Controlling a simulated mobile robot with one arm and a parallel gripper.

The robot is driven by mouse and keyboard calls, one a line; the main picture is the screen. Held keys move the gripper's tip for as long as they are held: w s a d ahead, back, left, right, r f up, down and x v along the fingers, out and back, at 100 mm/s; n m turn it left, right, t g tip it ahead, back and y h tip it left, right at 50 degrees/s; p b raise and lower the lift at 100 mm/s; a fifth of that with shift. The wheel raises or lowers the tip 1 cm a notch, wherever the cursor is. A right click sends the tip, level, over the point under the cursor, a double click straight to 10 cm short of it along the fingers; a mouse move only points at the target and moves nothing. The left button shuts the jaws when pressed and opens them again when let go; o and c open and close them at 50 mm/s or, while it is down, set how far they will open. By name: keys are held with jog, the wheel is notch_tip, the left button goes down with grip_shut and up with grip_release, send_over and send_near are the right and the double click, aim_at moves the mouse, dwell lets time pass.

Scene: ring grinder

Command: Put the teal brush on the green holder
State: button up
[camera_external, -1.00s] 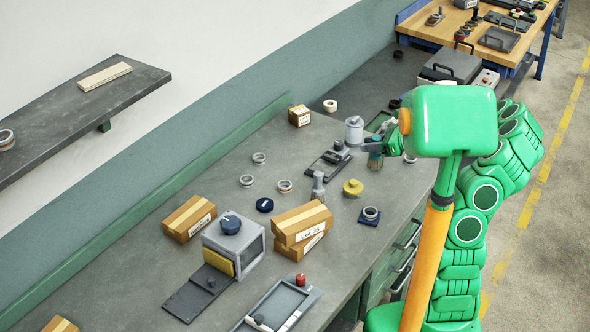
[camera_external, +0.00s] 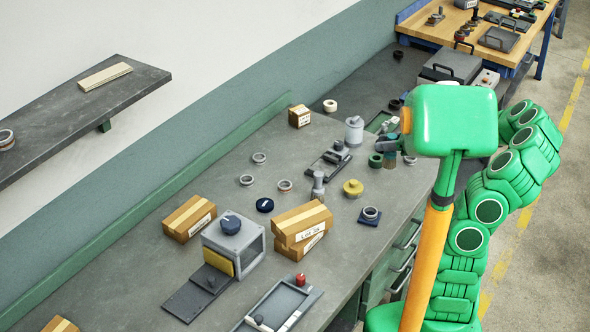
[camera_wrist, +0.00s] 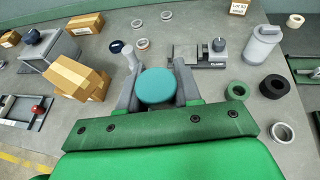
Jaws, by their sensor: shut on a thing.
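My gripper (camera_wrist: 157,88) is shut on the teal brush. The brush's round teal top (camera_wrist: 157,86) sits between the two grey fingers in the wrist view. In the external view my gripper (camera_external: 392,144) is partly hidden behind my own body, and only the brush's brownish lower part (camera_external: 390,161) shows under it. I cannot tell if the brush touches the bench. A dark green ring (camera_wrist: 237,90), likely the green holder, lies on the bench to the right of the brush. In the external view the ring (camera_external: 375,160) is just left of the brush. It looks empty.
A black ring (camera_wrist: 274,87) and a grey ring (camera_wrist: 282,132) lie close to the green ring. A grey canister (camera_external: 354,131) and a clamp-like fixture (camera_external: 331,160) stand nearby. Cardboard boxes (camera_external: 302,222) and a grinder-like machine (camera_external: 234,243) occupy the nearer bench.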

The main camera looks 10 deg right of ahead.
jog(key=w+d+f, duration=0.2)
jog(key=w+d, duration=0.1)
jog(key=w, duration=1)
jog(key=shift+w+a+f, duration=0.1)
jog(key=shift+w+f, duration=0.8)
jog(key=shift+f, duration=0.55)
jog(key=shift+w+a+f, duration=0.1)
jog(key=shift+w+f, duration=0.8)
jog(key=shift+f, duration=0.55)
jog(key=shift+w+f, duration=0.9)
jog(key=shift+f, duration=0.55)
jog(key=o, duration=1.1)
jog(key=shift+f, duration=0.15)
jog(key=shift+c, duration=0.2)
jog(key=shift+s+d+r, duration=0.1)
jog(key=shift+d+r, duration=0.15)
jog(key=v, duration=1.1)
